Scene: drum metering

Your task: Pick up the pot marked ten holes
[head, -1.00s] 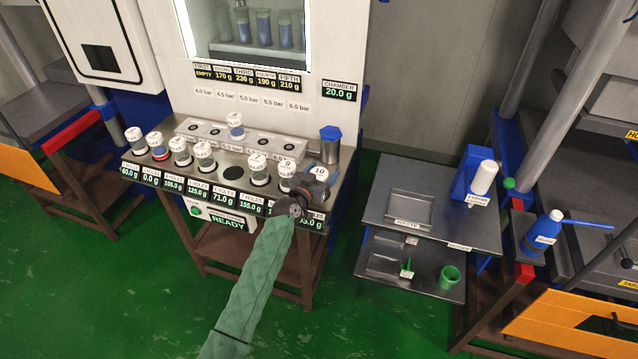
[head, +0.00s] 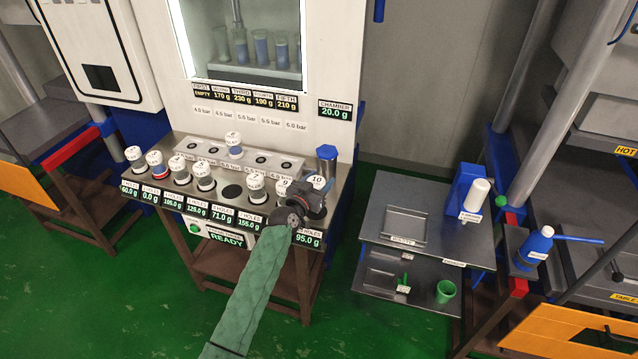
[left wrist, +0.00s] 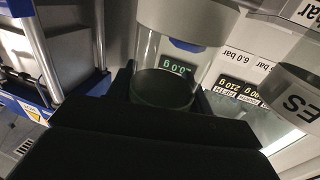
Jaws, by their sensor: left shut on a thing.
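The pot marked ten holes (head: 317,181) has a white lid with "10" on it. It is at the right end of the row of pots, its lid slightly higher than the row's line. My left gripper (head: 309,197) is shut on it and hides much of its body in the head view. In the left wrist view, a clear pot with a pale lid (left wrist: 178,22) stands between the dark fingers of my left gripper (left wrist: 165,95). My right gripper is not in view.
The pot marked 9 (head: 283,186) is close on the left, with several more lidded pots beyond. A blue-capped cylinder (head: 327,155) stands close behind. A grey side table with a waste tray (head: 405,227) is at the right; green floor lies between.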

